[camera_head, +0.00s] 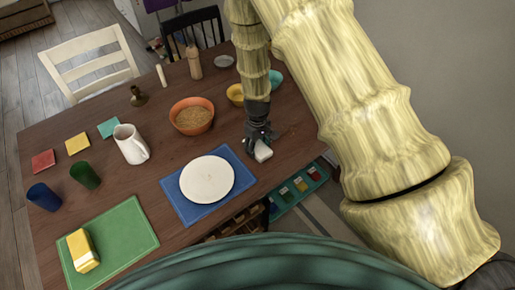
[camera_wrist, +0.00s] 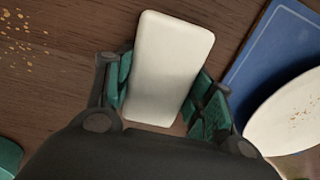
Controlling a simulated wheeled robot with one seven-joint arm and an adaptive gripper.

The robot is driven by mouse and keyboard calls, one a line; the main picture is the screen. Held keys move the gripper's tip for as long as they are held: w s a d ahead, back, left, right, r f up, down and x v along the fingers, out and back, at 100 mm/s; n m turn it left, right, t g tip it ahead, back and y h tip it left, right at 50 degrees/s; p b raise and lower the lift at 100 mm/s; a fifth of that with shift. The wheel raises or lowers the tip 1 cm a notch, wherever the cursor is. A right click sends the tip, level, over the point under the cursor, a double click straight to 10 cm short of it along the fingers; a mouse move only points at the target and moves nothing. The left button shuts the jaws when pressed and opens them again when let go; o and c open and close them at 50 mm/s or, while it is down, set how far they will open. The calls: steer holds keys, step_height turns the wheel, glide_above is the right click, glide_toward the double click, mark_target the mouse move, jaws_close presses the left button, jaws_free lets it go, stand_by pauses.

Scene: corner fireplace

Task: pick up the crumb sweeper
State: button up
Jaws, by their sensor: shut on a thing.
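The crumb sweeper (camera_wrist: 168,65) is a white, rounded rectangular block. In the wrist view it lies between the two green-padded fingers of my gripper (camera_wrist: 165,98), which are shut on its sides. In the head view my gripper (camera_head: 259,138) points down at the right part of the wooden table, with the white crumb sweeper (camera_head: 263,154) at its fingertips. I cannot tell whether the sweeper touches the table or is just above it.
A white plate (camera_head: 207,180) on a blue mat (camera_head: 178,205) lies close to the left of my gripper. An orange bowl (camera_head: 191,128) and a yellow bowl (camera_head: 235,94) stand behind. Crumbs (camera_wrist: 18,30) lie on the wood. A white pitcher (camera_head: 130,144) stands farther left.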

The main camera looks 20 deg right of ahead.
mark_target(257, 145)
steer(key=shift+c, duration=0.4)
steer(key=shift+r, duration=0.1)
steer(key=shift+r+b, duration=0.55)
steer(key=shift+r, duration=0.25)
steer(key=shift+r+b, duration=0.4)
steer(key=shift+r, duration=0.5)
steer(key=s+d+r+b, duration=0.1)
steer(key=s+b, duration=0.3)
steer(key=s, duration=1.2)
steer(key=shift+d+r, duration=0.15)
steer(key=shift+r, duration=0.1)
